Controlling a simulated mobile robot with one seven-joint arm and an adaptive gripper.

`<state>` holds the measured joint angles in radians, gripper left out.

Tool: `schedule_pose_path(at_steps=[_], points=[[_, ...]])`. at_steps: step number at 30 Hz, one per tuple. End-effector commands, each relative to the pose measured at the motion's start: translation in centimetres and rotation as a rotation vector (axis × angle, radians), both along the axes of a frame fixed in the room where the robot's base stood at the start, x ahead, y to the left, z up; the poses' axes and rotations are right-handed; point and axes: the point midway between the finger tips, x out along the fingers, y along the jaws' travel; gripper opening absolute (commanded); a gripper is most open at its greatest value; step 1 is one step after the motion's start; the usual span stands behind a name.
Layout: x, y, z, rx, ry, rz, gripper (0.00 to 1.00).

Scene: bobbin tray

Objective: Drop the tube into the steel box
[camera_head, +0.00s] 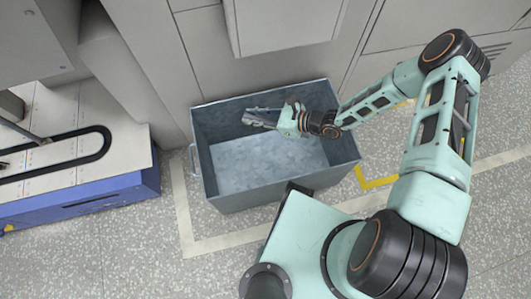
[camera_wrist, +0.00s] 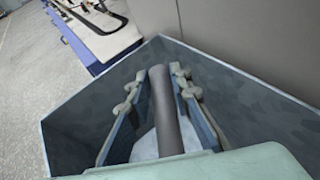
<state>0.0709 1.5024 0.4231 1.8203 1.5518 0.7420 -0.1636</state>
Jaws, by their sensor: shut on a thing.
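The tube (camera_wrist: 166,112) is a plain dark grey cylinder in the wrist view, lying lengthwise between my two fingers. My gripper (camera_head: 260,118) is shut on it. In the head view the gripper and tube are over the back part of the open steel box (camera_head: 250,196), within its rim. The tube is hard to tell from the fingers there. The box is grey-blue with high walls, and its visible floor looks empty. Its walls (camera_wrist: 88,120) surround the gripper in the wrist view. The tube's near end is hidden by the gripper body.
A blue-sided bench (camera_head: 105,193) with a pale top and a dark looped track stands left of the box. Grey cabinets (camera_head: 285,25) rise close behind the box. Yellow and pale lines mark the speckled floor. Open floor lies at the front left.

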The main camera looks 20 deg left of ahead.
Motion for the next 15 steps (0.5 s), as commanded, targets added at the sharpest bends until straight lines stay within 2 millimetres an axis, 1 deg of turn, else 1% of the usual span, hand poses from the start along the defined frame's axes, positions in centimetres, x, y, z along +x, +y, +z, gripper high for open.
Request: schedule_pose_path(at_steps=[1, 3, 13, 14, 15], points=[[-0.02, 0.0, -1.05, 0.0, 0.0, 0.0, 0.0], [-0.03, 0.01, -1.51, 0.0, 0.0, 0.0, 0.0], [0.0, 0.01, -1.61, 0.001, 0.0, 0.0, 0.0], [0.0, 0.01, -1.61, 0.001, 0.0, 0.0, 0.23], [0.0, 0.01, -1.61, 0.001, 0.0, 0.0, 0.27]])
